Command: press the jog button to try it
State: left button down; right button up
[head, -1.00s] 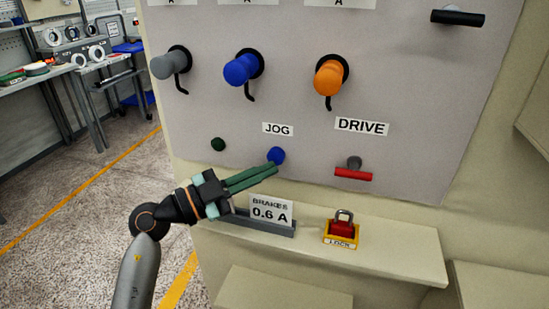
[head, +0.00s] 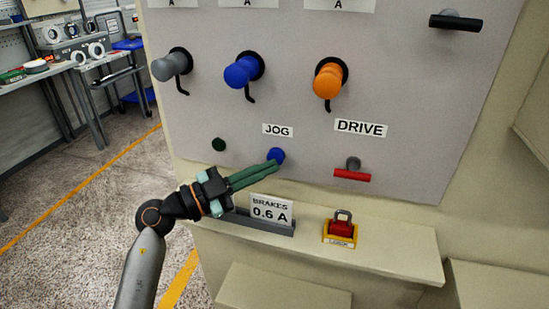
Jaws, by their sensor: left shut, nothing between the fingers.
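The blue jog button (head: 277,154) sits on the grey panel below the JOG label (head: 277,130). My left gripper (head: 276,164) is shut and empty. Its green fingertips are at the lower edge of the jog button and overlap it in the picture; I cannot tell whether they touch it. A dark green lamp or button (head: 218,144) is to the left of the jog button. My right gripper is not in view.
The red DRIVE handle (head: 352,175) is to the right. Grey, blue and orange spindles (head: 328,80) stick out above. On the ledge below are a BRAKES 0.6 A card (head: 270,211) and a red padlock (head: 341,226) in a yellow holder.

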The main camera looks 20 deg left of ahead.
pick_arm(q)
jog(key=shift+w, duration=0.4)
jog(key=shift+s+p, duration=0.1)
jog(key=shift+p, duration=0.2)
dwell(0.3)
jog(key=shift+s+p, duration=0.65)
jog(key=shift+s, duration=0.2)
jog(key=shift+s+a+p, duration=0.1)
jog(key=shift+s+p, duration=1.25)
jog(key=shift+s, duration=1.15)
